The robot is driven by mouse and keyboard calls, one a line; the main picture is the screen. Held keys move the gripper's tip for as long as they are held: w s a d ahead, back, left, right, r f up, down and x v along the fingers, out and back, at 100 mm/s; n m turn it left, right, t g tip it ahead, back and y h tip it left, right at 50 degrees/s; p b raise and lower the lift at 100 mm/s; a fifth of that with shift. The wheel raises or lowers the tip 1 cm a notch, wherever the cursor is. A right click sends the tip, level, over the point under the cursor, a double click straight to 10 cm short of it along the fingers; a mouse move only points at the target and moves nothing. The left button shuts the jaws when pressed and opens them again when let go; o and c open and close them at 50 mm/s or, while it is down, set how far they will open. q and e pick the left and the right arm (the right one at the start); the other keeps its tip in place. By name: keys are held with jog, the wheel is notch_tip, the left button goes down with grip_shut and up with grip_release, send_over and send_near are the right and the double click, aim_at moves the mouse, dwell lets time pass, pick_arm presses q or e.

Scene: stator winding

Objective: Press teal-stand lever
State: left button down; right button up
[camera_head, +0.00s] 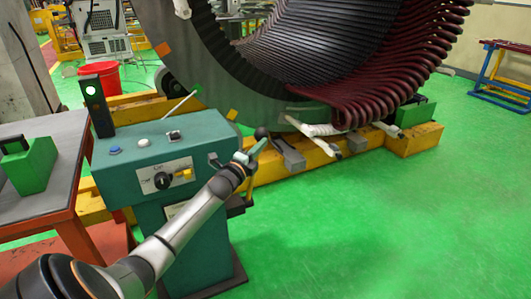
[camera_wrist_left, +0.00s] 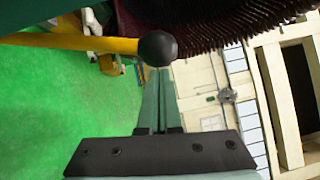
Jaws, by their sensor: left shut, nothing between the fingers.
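The teal stand (camera_head: 160,165) is a green-blue control box on a column, left of centre in the head view. The lever's dark ball knob (camera_head: 261,132) shows beside my left gripper (camera_head: 259,147), to the right of the stand. In the left wrist view the black knob (camera_wrist_left: 157,48) sits on a yellow rod (camera_wrist_left: 75,42), just beyond the tips of my left gripper (camera_wrist_left: 158,72). The gripper is shut and empty. I cannot tell whether the fingertips touch the knob. My right gripper is in neither view.
The large stator (camera_head: 225,70) with dark red coils (camera_head: 400,70) rests on a yellow base (camera_head: 290,160) behind the stand. A signal box (camera_head: 97,105) with a lit green lamp stands on the left. A red table (camera_head: 62,195) carries a green box (camera_head: 30,165). The green floor at right is clear.

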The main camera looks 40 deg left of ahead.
pick_arm(q)
jog(key=w+a+r, duration=0.2)
jog(key=a, duration=0.3)
jog(key=shift+a+r, duration=0.2)
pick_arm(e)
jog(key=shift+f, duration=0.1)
pick_arm(q)
jog(key=shift+w, duration=0.1)
jog(key=shift+d, duration=0.1)
